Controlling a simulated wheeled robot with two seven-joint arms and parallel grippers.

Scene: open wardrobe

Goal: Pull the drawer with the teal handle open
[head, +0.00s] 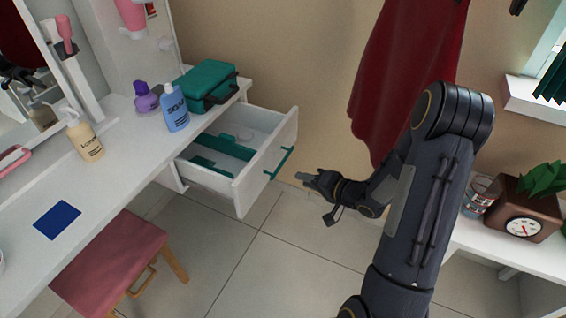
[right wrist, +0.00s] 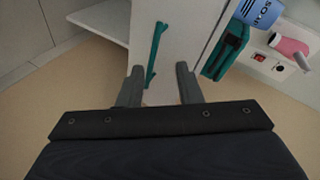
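The drawer (head: 258,170) under the white vanity table is pulled out, and its inside with teal parts shows in the head view. Its teal handle (head: 280,163) is a bar on the white front panel. In the right wrist view the teal handle (right wrist: 155,52) runs nearly upright, its lower end close to the left finger. My right gripper (head: 306,178) is just right of the handle and appears apart from it. In the right wrist view its fingers (right wrist: 159,85) are spread with nothing held between them. My left gripper is not in view.
A teal case (head: 205,85), blue bottle (head: 175,107), purple bottle (head: 145,98) and lotion bottle (head: 84,138) stand on the tabletop. A pink stool (head: 110,262) is below. A red garment (head: 405,65) hangs behind my right arm. Floor before the drawer is clear.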

